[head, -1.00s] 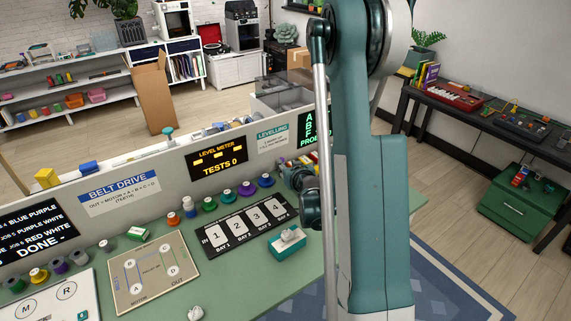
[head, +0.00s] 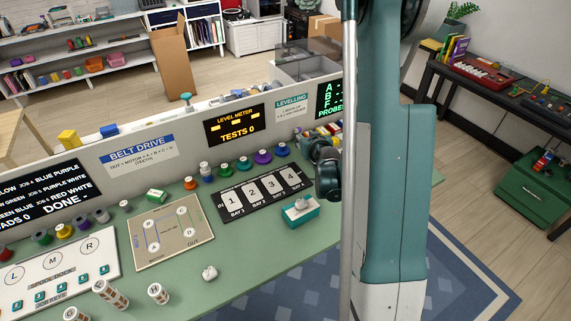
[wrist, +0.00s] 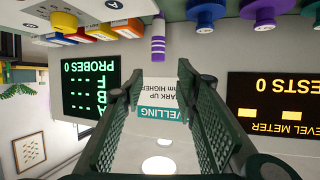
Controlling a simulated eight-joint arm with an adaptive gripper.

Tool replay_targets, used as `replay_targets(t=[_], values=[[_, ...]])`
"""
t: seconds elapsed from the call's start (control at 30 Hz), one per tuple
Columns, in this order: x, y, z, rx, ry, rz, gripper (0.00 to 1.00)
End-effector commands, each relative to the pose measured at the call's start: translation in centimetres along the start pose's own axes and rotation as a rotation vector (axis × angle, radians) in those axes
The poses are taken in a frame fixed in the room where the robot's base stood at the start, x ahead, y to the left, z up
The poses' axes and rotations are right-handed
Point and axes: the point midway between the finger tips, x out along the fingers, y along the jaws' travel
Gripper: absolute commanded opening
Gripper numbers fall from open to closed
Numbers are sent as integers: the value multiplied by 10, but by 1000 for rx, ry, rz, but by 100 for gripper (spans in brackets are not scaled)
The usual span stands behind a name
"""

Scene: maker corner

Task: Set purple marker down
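A small upright cylinder with purple and white bands (wrist: 158,42), which looks like the purple marker, stands on the bench in the wrist view, where the picture is upside down. It lies beyond my fingertips, in line with the gap between them. My gripper (wrist: 160,78) is open, with nothing between its two green fingers. In the head view my gripper (head: 327,175) is at the bench's right end, partly hidden by my arm. I cannot make out the marker there.
A row of coloured spools (head: 243,163) stands along the panel behind the four-bay board (head: 262,190). Coloured blocks (wrist: 95,30) lie beside the marker.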

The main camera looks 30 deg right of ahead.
Motion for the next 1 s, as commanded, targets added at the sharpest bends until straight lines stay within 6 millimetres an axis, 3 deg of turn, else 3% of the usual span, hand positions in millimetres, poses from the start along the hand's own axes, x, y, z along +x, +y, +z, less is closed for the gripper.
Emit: replay_targets(t=[0.37, 1.0], values=[[-28, -40, -29, -12, -49, -44, 31], [-118, -123, -75, -46, -172, -133, 31]])
